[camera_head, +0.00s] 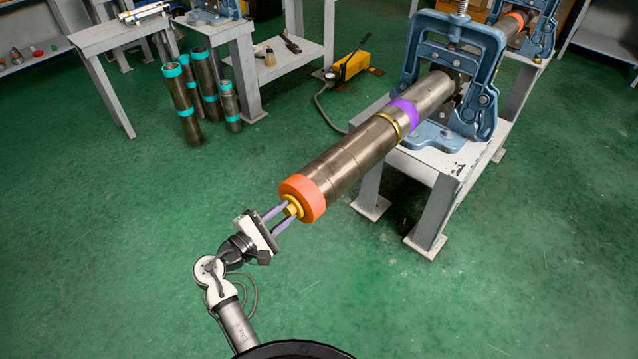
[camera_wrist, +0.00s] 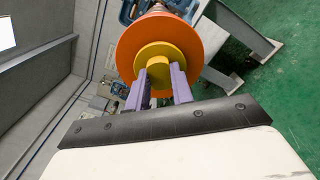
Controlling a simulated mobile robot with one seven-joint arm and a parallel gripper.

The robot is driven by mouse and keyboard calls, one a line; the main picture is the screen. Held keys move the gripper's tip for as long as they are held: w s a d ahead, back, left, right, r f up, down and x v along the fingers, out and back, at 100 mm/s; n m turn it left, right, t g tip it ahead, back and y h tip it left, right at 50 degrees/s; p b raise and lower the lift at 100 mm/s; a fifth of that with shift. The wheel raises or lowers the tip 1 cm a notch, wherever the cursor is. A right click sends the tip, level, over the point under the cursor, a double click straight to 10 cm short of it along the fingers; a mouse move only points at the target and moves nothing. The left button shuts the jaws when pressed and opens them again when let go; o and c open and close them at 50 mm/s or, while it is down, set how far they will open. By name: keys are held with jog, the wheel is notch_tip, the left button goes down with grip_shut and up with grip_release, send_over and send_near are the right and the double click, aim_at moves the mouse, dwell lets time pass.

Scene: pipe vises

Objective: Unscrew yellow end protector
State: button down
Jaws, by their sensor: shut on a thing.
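The yellow end protector (camera_head: 293,207) sits at the near end of a long metal pipe (camera_head: 345,160), in the middle of an orange end ring (camera_head: 312,196). In the wrist view the yellow protector (camera_wrist: 165,57) shows as a disc with a smaller knob, in front of the orange ring (camera_wrist: 188,36). My gripper (camera_head: 285,215) is shut on the knob of the yellow protector, with one purple finger on each side. In the wrist view my gripper (camera_wrist: 159,75) points straight at the pipe's end. The pipe's inside is hidden.
A blue pipe vise (camera_head: 455,75) on a white stand (camera_head: 435,180) holds the pipe. A purple band (camera_head: 403,112) marks the pipe near the vise. Several short pipes with teal caps (camera_head: 205,85) stand at the back left. A yellow pump (camera_head: 353,65) lies behind. The green floor around my arm is clear.

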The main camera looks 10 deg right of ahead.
jog(key=c, duration=1.3)
grip_release()
jog(key=shift+v, duration=1.15)
jog(key=shift+d, duration=0.1)
